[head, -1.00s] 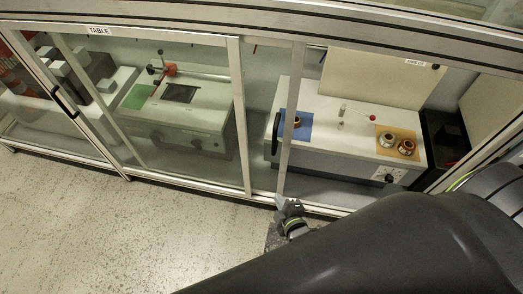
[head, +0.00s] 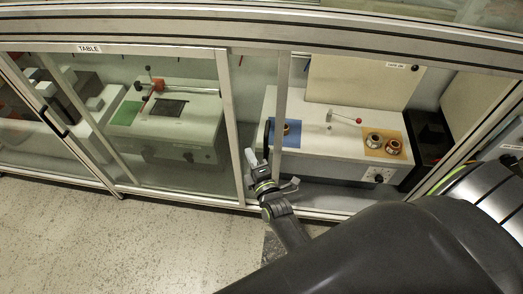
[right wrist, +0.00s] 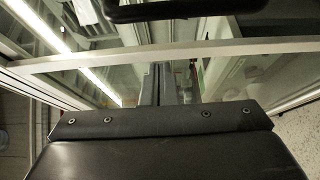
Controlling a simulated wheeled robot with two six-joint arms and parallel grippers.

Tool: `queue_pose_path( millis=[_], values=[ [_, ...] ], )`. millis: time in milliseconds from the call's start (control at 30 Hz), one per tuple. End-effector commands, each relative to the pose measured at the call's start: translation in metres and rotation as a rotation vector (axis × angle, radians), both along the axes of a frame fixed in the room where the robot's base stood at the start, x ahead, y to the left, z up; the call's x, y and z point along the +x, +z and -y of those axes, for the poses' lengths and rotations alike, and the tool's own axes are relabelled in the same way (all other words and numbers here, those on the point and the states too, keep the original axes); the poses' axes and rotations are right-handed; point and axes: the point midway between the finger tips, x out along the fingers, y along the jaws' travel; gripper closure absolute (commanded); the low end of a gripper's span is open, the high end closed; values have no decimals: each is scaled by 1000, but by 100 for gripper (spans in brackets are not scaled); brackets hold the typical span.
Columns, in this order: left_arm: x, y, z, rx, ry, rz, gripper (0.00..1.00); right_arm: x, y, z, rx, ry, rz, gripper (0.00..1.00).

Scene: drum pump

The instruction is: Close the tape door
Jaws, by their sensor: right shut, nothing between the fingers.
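The tape door shows in the head view as a glass panel whose upright metal edge post (head: 281,110) stands left of the tape bay. A black handle (head: 267,138) sits at this post; a black bar (right wrist: 190,9), probably the same handle, crosses the top of the right wrist view. The bay right of the post looks open. My right gripper (head: 251,158) is shut and empty, low in front of the panel, just left of and below the handle. Whether it touches the door cannot be told. Its fingers (right wrist: 165,85) point toward a pale metal rail (right wrist: 190,49). My left gripper is out of view.
The bay holds a white bench unit (head: 335,150) with a blue mat (head: 288,140), an orange mat (head: 375,150) bearing tape rolls, and a red-tipped lever (head: 352,119). Left, behind glass, is the table machine (head: 200,140). Floor in front is clear.

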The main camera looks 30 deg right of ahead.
Motion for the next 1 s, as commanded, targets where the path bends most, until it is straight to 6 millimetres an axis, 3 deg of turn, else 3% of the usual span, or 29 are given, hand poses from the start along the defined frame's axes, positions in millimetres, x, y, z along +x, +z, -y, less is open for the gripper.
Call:
queue_pose_path(
  millis=[133, 400, 1000],
  values=[
    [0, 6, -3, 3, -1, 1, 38, 23, 2, 4, -2, 0, 1, 100],
    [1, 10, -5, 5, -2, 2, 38, 5, 0, 35, -2, 0, 0, 100],
    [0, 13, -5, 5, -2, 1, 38, -1, 0, 45, 0, 0, -1, 100]
  ],
)
